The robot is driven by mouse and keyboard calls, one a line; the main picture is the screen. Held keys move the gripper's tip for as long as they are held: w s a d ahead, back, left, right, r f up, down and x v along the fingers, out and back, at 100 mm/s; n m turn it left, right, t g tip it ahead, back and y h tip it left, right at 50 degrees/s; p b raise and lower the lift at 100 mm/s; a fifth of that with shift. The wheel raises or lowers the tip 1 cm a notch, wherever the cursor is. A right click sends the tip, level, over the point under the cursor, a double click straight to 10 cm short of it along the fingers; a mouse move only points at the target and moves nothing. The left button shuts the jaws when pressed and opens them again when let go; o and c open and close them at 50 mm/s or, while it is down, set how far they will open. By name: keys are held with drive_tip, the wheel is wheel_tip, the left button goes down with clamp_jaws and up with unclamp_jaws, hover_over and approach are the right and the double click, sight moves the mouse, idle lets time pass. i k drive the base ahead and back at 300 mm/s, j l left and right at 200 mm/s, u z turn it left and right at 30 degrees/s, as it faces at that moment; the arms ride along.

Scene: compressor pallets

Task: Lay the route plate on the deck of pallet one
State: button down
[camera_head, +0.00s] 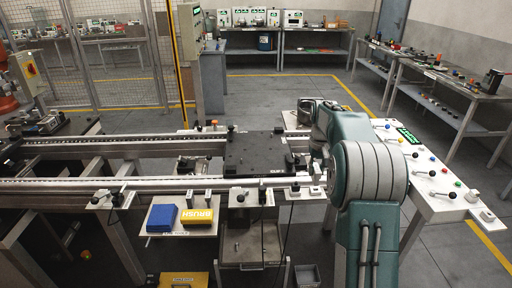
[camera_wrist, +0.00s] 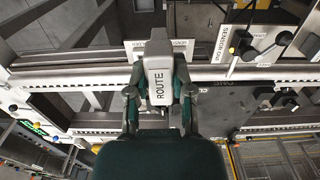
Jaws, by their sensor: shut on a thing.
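The route plate (camera_wrist: 157,72) is a pale grey piece marked ROUTE in the wrist view. My gripper (camera_wrist: 158,98) is shut on it, one dark green finger at each side. A black pallet (camera_head: 245,155) sits across the conveyor rails in the head view, left of my arm. A small pale label is on its front right corner, too small to read surely. In the head view, my green arm covers the area right of the pallet, and I cannot make out the plate there.
A white panel (camera_head: 430,165) with coloured buttons stands right of my arm. Small sensor brackets (camera_head: 240,197) line the front rail. A side shelf holds a blue box (camera_head: 162,217) and a yellow box (camera_head: 198,217). The conveyor (camera_head: 60,187) runs clear left of the pallet.

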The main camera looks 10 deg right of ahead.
sight(258, 161)
drive_tip(key=i, duration=1.3)
